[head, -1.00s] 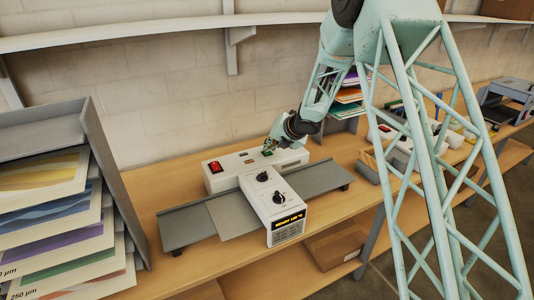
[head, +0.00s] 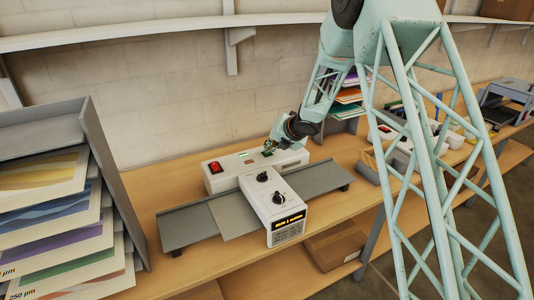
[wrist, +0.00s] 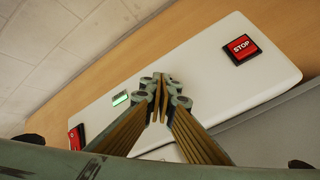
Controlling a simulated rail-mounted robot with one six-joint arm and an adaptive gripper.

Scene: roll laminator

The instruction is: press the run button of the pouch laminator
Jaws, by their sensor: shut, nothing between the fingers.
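The pouch laminator (head: 222,181) stands on the bench, a white housing with a grey tray and a front control box (head: 273,205) with two black knobs and a lit amber display. A red switch (head: 214,168) is at its left end. A small indicator (head: 244,153) glows green; it also shows in the wrist view (wrist: 120,98). A red STOP button (wrist: 241,48) is at the right end in the wrist view. My gripper (head: 268,151) is shut and empty, its tips (wrist: 161,82) at the housing's top, contact unclear. I cannot make out the run button; the fingers may hide it.
A rack of sample sheets (head: 95,160) stands at the left. A wall shelf (head: 150,38) runs above. A stack of coloured folders (head: 348,96) and other bench items are behind and right of my arm. Bare bench (head: 150,195) lies left of the laminator.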

